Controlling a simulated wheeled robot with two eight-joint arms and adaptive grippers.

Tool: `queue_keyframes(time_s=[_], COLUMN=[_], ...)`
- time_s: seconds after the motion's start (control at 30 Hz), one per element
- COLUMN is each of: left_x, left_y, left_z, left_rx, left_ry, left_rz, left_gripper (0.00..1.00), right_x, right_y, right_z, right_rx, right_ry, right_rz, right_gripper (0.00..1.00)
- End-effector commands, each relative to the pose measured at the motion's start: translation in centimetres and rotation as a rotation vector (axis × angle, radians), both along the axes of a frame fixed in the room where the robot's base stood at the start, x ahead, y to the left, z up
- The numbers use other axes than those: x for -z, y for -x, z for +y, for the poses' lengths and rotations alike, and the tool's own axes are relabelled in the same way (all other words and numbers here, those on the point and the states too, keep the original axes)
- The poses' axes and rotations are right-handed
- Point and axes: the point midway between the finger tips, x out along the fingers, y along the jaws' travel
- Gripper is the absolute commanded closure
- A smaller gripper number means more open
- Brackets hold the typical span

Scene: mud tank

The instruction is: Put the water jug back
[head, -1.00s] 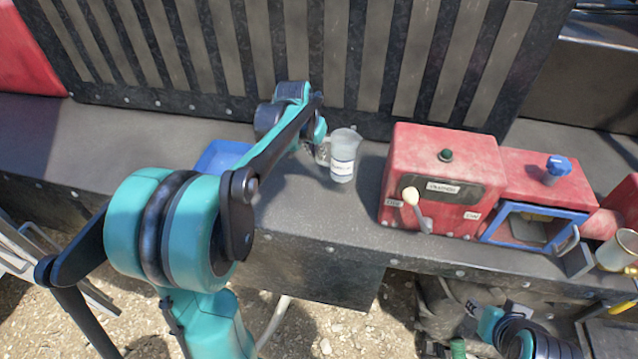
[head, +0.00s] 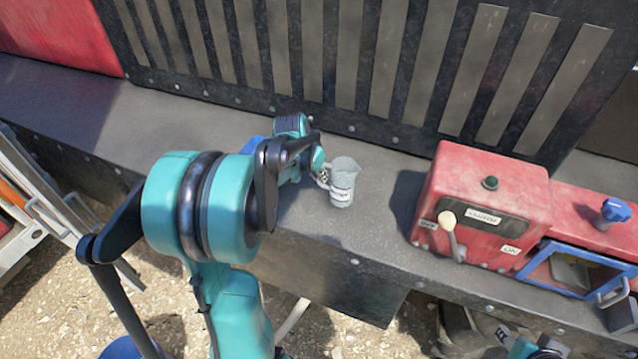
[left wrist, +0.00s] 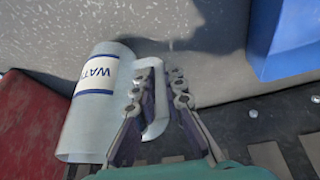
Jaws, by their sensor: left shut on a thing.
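The water jug (head: 343,183) is a pale, translucent jug with a white label, close to upright over the dark bench, left of the red machine. My left gripper (head: 323,178) is at its left side, shut on its handle. In the left wrist view the jug (left wrist: 91,104) lies across the left of the picture, its label partly readable. The fingers (left wrist: 165,100) stand either side of the handle there. I cannot tell whether the jug's base touches the bench. Of my right arm only a small part shows at the bottom right; its fingers cannot be made out.
The red machine (head: 480,205) with a lever and a blue-framed opening stands to the right. A blue tray (left wrist: 285,40) lies on the bench, mostly hidden by my left arm in the head view. A slatted dark wall (head: 345,60) rises behind. Bench surface left of my arm looks clear.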

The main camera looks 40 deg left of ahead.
Motion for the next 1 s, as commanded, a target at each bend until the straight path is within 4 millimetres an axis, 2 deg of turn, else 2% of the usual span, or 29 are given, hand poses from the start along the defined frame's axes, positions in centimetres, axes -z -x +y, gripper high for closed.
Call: queue_keyframes(time_s=[0.23,0.67,0.7,0.77,1.0], left_x=[3.3,4.1,4.0,3.9,3.9], left_y=[-0.1,-0.1,-0.1,-0.1,0.0], left_z=[0.0,0.0,0.0,0.0,0.0], left_rx=[0.0,-0.001,0.0,-0.001,-0.001], left_ry=[0.0,0.0,0.0,0.0,0.0], left_rz=[-0.001,-0.001,0.0,0.0,0.0], left_gripper=[1.0,1.0,0.82,0.69,0.69], right_x=[0.3,0.7,0.6,0.6,0.5], right_y=[0.0,0.0,0.0,0.0,0.0], right_z=[0.0,0.0,0.0,0.0,0.0], right_rx=[0.0,0.0,0.0,0.0,0.0], right_ry=[0.0,0.0,0.0,0.0,0.0], right_rz=[0.0,0.0,0.0,0.0,0.0], right_gripper=[0.6,0.6,0.6,0.6,0.6])
